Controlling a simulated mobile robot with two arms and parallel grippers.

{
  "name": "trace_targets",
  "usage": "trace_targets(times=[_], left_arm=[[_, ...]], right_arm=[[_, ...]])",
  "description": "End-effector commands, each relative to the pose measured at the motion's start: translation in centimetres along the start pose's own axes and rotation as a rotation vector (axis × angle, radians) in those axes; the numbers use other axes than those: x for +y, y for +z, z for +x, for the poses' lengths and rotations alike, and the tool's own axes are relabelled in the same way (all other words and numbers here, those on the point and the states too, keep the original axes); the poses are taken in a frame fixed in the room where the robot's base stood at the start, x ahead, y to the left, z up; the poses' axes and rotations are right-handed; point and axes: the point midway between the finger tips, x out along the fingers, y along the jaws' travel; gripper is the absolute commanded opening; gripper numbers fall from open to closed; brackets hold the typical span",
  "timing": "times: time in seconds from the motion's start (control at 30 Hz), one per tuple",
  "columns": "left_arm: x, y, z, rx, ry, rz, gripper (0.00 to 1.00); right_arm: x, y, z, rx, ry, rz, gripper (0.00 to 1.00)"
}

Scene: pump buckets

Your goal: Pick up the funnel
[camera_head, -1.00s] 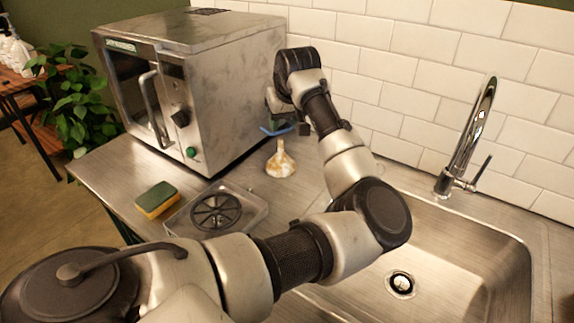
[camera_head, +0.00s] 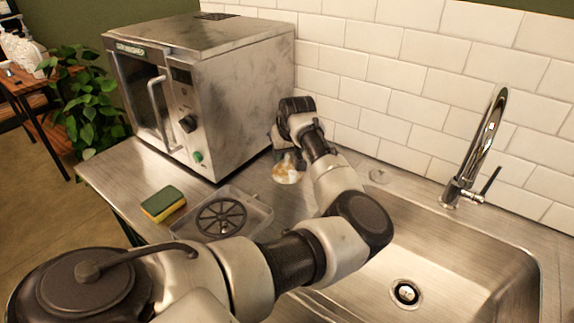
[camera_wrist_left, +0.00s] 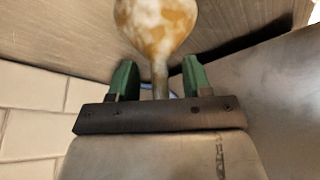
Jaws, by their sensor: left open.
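The funnel (camera_head: 287,173) is white with orange-brown stains. It stands on the steel counter beside the oven's right side, its upper part hidden by my left gripper (camera_head: 285,157) in the head view. In the left wrist view the funnel's wide cone (camera_wrist_left: 158,22) is at the top, with its narrow stem running down between the green fingers of my left gripper (camera_wrist_left: 160,78). The fingers are open, one on each side of the stem, with gaps showing. My right gripper is not in view.
The steel oven (camera_head: 215,90) stands close on the left and a tiled wall (camera_head: 400,80) behind. A clear tray with a dark round grate (camera_head: 221,217) and a green-yellow sponge (camera_head: 163,204) lie in front. The sink (camera_head: 470,265) and faucet (camera_head: 475,150) are to the right.

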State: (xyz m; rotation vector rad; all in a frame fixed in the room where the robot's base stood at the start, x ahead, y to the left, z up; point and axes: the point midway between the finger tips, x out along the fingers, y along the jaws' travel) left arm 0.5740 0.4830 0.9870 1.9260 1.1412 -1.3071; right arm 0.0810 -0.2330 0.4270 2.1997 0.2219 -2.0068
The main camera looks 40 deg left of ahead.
Motion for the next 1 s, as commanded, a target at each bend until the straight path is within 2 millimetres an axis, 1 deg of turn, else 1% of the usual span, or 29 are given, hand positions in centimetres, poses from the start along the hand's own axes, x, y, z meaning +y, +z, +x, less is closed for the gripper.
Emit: trace_targets(times=[0.2,0.37,0.5,0.53,0.9,1.0], left_arm=[[0.01,0.02,0.11,0.0,0.0,0.0,0.49],[0.01,0.02,0.09,0.0,0.0,0.0,0.25],[0.01,0.04,0.09,-0.001,0.0,0.0,0.03],[0.01,0.04,0.1,-0.001,0.0,0.0,0.0],[0.0,0.18,0.25,-0.005,-0.001,0.002,0.0],[0.0,0.08,0.03,-0.005,-0.001,0.002,0.0]], right_arm=[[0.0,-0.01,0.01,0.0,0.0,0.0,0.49],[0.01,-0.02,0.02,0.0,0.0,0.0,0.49],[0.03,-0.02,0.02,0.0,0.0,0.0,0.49],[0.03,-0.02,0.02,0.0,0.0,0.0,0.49],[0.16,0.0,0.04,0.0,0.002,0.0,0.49],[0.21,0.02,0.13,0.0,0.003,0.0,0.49]])
